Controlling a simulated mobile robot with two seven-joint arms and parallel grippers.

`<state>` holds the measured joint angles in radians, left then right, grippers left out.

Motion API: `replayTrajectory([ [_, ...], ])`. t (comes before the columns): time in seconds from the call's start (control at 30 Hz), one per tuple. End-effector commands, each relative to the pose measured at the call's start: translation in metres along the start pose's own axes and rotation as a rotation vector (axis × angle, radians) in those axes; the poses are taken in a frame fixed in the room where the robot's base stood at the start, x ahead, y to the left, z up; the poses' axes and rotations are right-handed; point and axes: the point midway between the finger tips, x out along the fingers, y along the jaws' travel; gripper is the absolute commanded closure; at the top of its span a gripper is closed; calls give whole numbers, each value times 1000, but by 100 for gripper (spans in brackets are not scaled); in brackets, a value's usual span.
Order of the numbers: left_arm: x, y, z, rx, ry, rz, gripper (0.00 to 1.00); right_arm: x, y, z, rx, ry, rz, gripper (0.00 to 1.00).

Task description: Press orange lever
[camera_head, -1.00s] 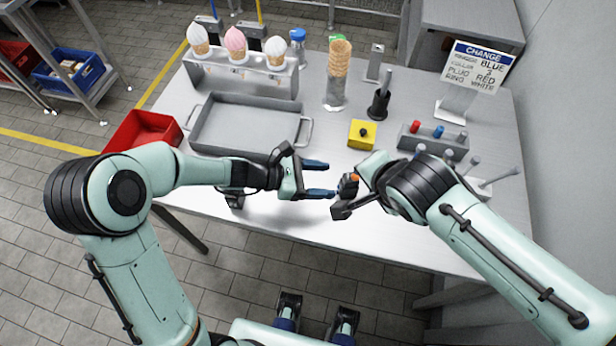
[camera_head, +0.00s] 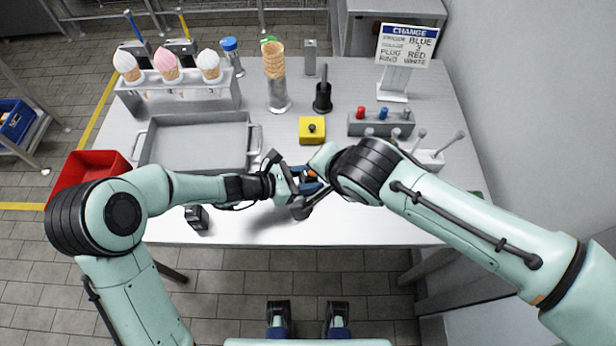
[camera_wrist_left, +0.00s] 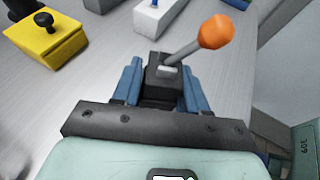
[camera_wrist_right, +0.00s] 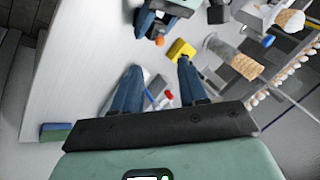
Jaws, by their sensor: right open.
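The orange lever (camera_wrist_left: 215,33) is a grey rod with an orange knob, leaning right from a small black box (camera_wrist_left: 163,77) in the left wrist view. Its orange also shows in the head view (camera_head: 311,173) and in the right wrist view (camera_wrist_right: 160,40). My left gripper (camera_head: 309,180) has its blue fingers on both sides of the black box and appears shut on it, above the table. My right gripper (camera_wrist_right: 159,68) is open and empty, with the held box beyond its fingertips. In the head view my right arm partly hides the box.
A yellow button box (camera_head: 312,130), grey tray (camera_head: 195,147), red bin (camera_head: 85,170) and cone rack (camera_head: 180,103) stand on or by the table. Another small black box (camera_head: 197,218) lies near the front edge. Levers and coloured plugs (camera_head: 382,124) are at the right.

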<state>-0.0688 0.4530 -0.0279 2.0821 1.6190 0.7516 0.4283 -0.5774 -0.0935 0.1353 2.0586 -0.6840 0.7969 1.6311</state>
Motion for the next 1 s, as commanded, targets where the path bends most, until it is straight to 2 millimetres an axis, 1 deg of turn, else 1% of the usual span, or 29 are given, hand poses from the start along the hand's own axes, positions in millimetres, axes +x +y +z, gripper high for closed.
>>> replayTrajectory([
  [0.07,0,0,0,0,0,0,92,0,0,0,0,0,0,57],
  [0.1,0,0,0,0,0,0,92,0,0,0,0,0,0,64],
  [0.13,0,0,0,0,0,0,92,0,0,0,1,-1,1,74],
  [0.17,0,0,0,0,0,0,92,1,1,0,3,-3,3,84],
  [0.2,0,0,0,0,0,0,92,2,4,0,8,-10,9,96],
  [0.23,0,0,0,0,0,0,92,3,6,0,14,-17,16,100],
  [0.27,0,0,0,0,0,0,92,5,10,0,24,-29,26,100],
  [0.37,0,0,0,0,0,0,92,13,31,3,74,-95,74,100],
  [0.5,0,0,0,0,0,0,92,25,71,15,201,-253,150,100],
  [0.6,0,0,0,0,0,0,92,29,94,25,316,-380,176,100],
  [0.63,0,0,0,0,0,0,92,30,99,28,354,-416,176,100],
  [0.7,0,0,0,0,0,0,92,30,109,33,442,-496,166,100],
  [0.83,0,0,0,0,0,0,92,29,119,36,621,-621,104,100],
  [0.93,0,0,0,0,0,0,92,28,121,31,765,-690,23,100],
  [1.0,0,0,0,0,0,0,92,27,122,23,868,-717,-48,100],
])
